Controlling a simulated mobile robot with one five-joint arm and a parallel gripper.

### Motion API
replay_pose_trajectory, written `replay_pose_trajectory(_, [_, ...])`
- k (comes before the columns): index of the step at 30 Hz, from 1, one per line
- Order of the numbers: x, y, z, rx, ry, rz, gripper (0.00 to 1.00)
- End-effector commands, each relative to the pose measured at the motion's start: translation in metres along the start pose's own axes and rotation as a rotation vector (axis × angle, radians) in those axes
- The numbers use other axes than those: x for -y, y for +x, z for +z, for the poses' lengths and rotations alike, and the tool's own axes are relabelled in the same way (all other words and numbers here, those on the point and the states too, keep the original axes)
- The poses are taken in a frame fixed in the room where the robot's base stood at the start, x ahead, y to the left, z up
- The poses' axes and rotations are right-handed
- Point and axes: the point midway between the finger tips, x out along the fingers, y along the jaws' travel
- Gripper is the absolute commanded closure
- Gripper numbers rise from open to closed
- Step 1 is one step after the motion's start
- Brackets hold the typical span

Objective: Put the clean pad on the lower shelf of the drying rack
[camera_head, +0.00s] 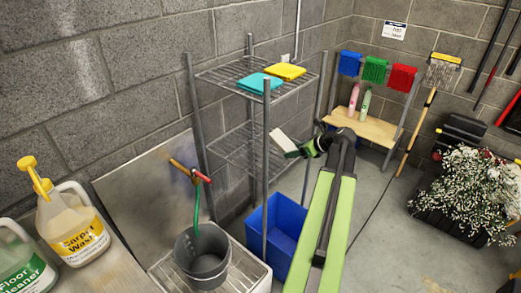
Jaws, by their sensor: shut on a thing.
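My gripper (303,150) is shut on a white pad (282,140) at the right of the drying rack (266,185). The pad is held tilted, with its left end close to the rack's front post in the picture. It appears near the right end of the lower wire shelf (232,152); I cannot tell whether it is over the shelf or in front of it. The lower shelf looks bare where it shows. The upper shelf (222,77) bears a teal pad (258,83) and a yellow pad (287,71).
A blue bin (290,235) stands under the rack. A grey bucket (203,265) and a tap with red and orange handles (190,172) are at the sink in front. A wooden bench (362,125) with two bottles stands behind my arm.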

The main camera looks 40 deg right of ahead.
Motion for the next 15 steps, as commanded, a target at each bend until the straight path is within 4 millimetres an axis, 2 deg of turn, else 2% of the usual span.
replay_pose_trajectory(4, [0.002, 0.038, -0.002, 0.0, -0.002, 0.002, 0.85])
replay_pose_trajectory(9, [0.003, 0.091, 0.004, 0.0, -0.001, 0.001, 0.85])
replay_pose_trajectory(12, [0.003, 0.115, 0.009, 0.001, 0.0, 0.0, 0.85])
replay_pose_trajectory(15, [0.003, 0.129, 0.013, 0.001, 0.002, 0.0, 0.85])
